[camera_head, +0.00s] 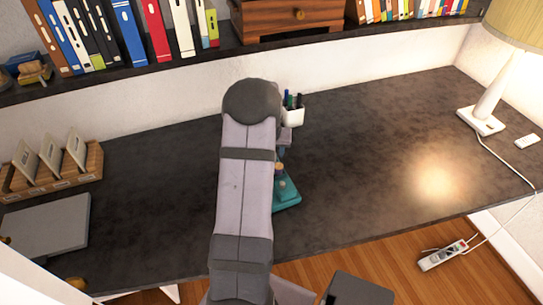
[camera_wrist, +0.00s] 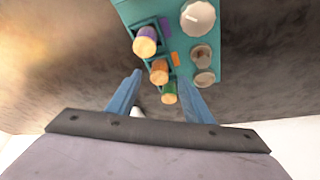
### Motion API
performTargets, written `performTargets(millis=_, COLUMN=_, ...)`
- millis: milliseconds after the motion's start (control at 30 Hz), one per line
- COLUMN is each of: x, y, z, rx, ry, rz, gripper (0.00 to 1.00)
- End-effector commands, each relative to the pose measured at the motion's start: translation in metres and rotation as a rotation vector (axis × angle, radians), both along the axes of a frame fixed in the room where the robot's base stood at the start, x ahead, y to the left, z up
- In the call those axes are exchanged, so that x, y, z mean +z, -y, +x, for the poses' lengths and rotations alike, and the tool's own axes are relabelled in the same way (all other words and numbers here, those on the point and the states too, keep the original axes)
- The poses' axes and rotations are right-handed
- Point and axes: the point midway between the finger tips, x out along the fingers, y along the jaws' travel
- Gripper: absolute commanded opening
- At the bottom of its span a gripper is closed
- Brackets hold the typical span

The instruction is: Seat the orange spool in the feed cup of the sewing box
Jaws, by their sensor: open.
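The teal sewing box (camera_wrist: 183,42) shows in the wrist view, and a corner of it (camera_head: 288,197) shows beside my arm in the head view. A row of wooden-topped spools stands along its left side: purple (camera_wrist: 145,42), orange (camera_wrist: 159,72) and green (camera_wrist: 169,93). Several round grey parts (camera_wrist: 202,54) sit along its right side; I cannot tell which is the feed cup. My gripper (camera_wrist: 158,79) is open, its blue fingers apart, with the orange spool's top appearing between the tips. I cannot tell the height gap.
A white pen cup (camera_head: 293,116) stands close behind the box. A card rack (camera_head: 60,181) and a grey flat case (camera_head: 48,226) are at the left, a lamp (camera_head: 483,119) at the far right. The desk (camera_head: 380,150) is clear right of the box.

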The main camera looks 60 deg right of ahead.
Motion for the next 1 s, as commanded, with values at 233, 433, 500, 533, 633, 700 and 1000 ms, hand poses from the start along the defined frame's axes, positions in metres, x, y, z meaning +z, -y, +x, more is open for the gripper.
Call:
performTargets(millis=233, x=-0.020, y=0.008, z=0.002, rx=0.001, ry=-0.001, rz=0.002, gripper=0.47)
performTargets(millis=433, x=-0.027, y=0.011, z=0.003, rx=0.001, ry=0.000, rz=-0.001, gripper=0.47)
performTargets(millis=500, x=-0.027, y=0.011, z=0.003, rx=0.001, ry=0.000, rz=-0.001, gripper=0.47)
performTargets(millis=533, x=-0.027, y=0.011, z=0.003, rx=0.001, ry=0.000, rz=-0.001, gripper=0.47)
performTargets(millis=633, x=-0.027, y=0.011, z=0.003, rx=0.001, ry=0.000, rz=-0.001, gripper=0.47)
performTargets(millis=700, x=-0.027, y=0.011, z=0.003, rx=0.001, ry=0.000, rz=-0.001, gripper=0.30)
performTargets(millis=1000, x=-0.027, y=0.011, z=0.003, rx=0.001, ry=0.000, rz=-0.001, gripper=0.03)
